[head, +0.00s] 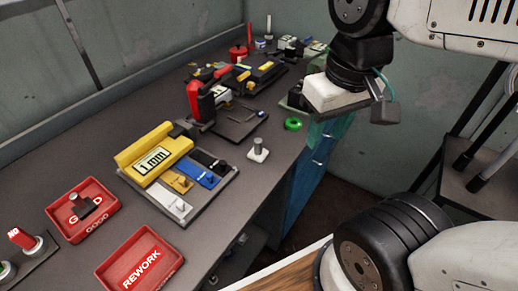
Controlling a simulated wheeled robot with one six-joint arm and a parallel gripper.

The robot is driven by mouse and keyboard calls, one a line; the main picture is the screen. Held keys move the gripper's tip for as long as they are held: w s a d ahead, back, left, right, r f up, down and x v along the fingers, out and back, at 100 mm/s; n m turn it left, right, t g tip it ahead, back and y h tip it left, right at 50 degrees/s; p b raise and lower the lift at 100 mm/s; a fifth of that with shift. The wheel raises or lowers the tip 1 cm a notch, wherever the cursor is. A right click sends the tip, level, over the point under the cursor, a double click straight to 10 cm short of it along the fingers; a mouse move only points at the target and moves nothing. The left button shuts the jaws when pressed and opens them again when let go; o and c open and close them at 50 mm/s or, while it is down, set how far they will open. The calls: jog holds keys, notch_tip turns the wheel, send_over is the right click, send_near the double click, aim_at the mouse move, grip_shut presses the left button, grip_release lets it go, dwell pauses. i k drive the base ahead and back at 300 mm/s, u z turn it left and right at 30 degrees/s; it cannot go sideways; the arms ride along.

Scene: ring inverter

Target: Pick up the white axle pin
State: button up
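A small upright grey pin on a white square base (258,150) stands on the grey bench near its right edge. A colour-sectioned holder (205,203) lies to its left, with white, yellow, blue and black sections. The white section (172,205) carries a small pale piece. I cannot tell for certain which of these is the white axle pin. My gripper (340,106) hangs above and right of the standing pin, clear of it, near the bench's right edge. Its dark fingers look spread apart, with nothing seen between them.
A green ring (293,124) lies near the edge. A yellow "1 mm" block (155,150) and a red-handled tool (200,100) stand behind. Red GOOD (72,232) and REWORK (128,285) trays sit at front left; GOOD holds a dark part. Small tools crowd the back.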

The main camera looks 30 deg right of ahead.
aim_at(258, 154)
jog(key=z, duration=0.85)
jog(key=k, duration=0.65)
jog(key=z, duration=0.4)
